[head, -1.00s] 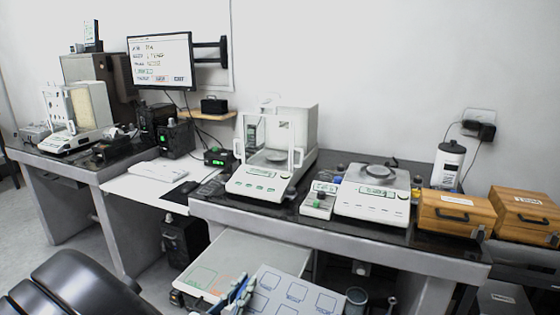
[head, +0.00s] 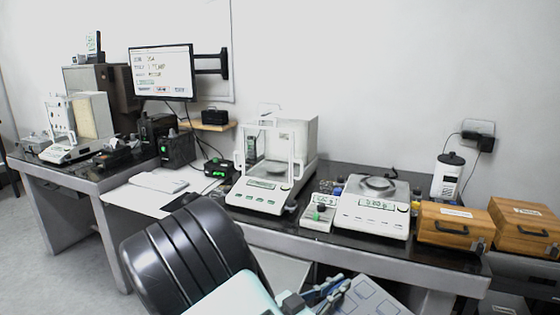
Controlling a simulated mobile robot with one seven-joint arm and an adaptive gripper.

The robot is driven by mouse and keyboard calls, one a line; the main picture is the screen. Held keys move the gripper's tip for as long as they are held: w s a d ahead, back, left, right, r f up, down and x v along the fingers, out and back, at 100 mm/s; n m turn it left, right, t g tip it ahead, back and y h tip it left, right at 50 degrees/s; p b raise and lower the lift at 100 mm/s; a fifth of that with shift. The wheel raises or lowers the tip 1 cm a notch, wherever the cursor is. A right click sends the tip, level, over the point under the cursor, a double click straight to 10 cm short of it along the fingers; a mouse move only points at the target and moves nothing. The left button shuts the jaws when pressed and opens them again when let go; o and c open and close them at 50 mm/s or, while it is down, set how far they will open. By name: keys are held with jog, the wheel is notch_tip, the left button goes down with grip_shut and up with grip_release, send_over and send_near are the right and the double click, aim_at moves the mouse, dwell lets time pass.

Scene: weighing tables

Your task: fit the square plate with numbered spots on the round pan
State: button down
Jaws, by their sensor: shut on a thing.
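The square plate (head: 371,298) is pale with outlined square spots; it shows at the bottom edge, partly cut off, and its numbers are too small to read. My gripper (head: 330,292) is shut on the plate's left side and holds it in front of the table, low in the picture. The round pan (head: 377,184) is grey and sits on top of the white open balance (head: 372,212) on the right part of the table. The pan looks bare, and the plate is well apart from it, nearer to me.
A balance with a glass draft shield (head: 274,165) stands left of the open balance. A small white device (head: 319,213) sits between them. Two wooden boxes (head: 455,226) and a white bottle (head: 447,176) stand to the right. The dark table (head: 320,243) has little free room.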

notch_tip(320, 180, up, 18)
jog(key=p, duration=2.4)
jog(key=shift+r, duration=0.2)
jog(key=shift+w, duration=0.1)
